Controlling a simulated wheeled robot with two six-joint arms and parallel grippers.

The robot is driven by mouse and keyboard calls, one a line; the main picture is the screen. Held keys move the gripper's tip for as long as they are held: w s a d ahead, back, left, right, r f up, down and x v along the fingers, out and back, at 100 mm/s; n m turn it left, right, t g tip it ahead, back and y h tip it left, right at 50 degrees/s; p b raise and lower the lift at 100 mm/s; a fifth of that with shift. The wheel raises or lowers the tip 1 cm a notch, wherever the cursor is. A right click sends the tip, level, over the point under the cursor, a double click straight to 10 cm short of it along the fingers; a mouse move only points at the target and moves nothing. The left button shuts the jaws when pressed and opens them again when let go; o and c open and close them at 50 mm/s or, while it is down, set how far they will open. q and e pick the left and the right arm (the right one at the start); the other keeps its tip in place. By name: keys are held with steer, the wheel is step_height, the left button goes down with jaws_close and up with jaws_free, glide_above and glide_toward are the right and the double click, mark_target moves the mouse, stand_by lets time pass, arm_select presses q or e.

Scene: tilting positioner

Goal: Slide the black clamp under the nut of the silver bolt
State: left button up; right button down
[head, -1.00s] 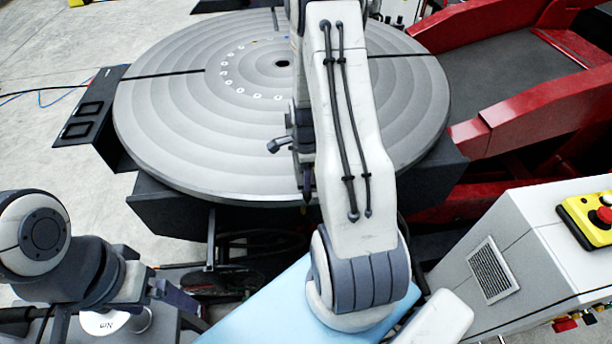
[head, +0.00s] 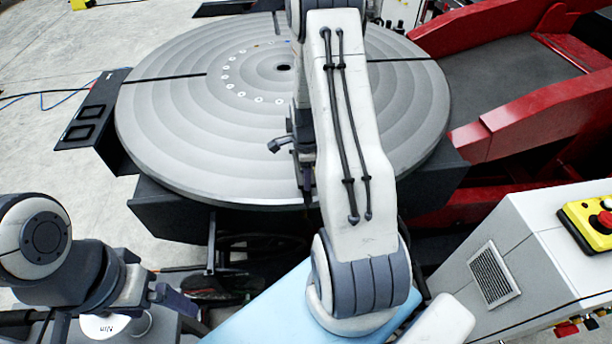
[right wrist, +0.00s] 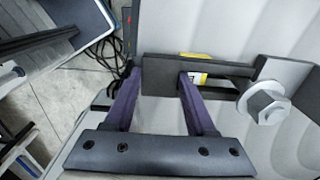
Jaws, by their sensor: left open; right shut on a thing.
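The black clamp (right wrist: 156,95) is a dark slotted bar at the table's edge in the right wrist view. My right gripper (right wrist: 160,75) is shut on its left end, one purple finger on each side. The silver bolt (right wrist: 267,106) with its nut and a round washer is to the right of the held end, near the slot. I cannot tell how far the clamp reaches under the nut. In the head view my right gripper (head: 305,170) is at the table's front edge; my arm hides the bolt and clamp. My left gripper (head: 180,299) is open, low at the left, apart from the table.
The round grey table (head: 190,150) with ring grooves and radial slots fills the middle. A red frame (head: 510,125) stands at the right. A grey control cabinet (head: 540,240) with a red button on yellow is at the lower right.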

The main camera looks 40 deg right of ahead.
steer(key=shift+w, duration=0.15)
steer(key=shift+w+d, duration=0.45)
steer(key=shift+w, duration=0.1)
stand_by(0.7)
steer(key=shift+w+d, duration=0.4)
steer(key=shift+w, duration=0.25)
steer(key=shift+w, duration=0.15)
stand_by(0.3)
steer(key=shift+w+d, duration=0.35)
steer(key=shift+w, duration=0.15)
steer(key=shift+w+d, duration=0.2)
steer(key=shift+w, duration=0.05)
stand_by(0.4)
steer(key=shift+f, duration=0.15)
stand_by(0.5)
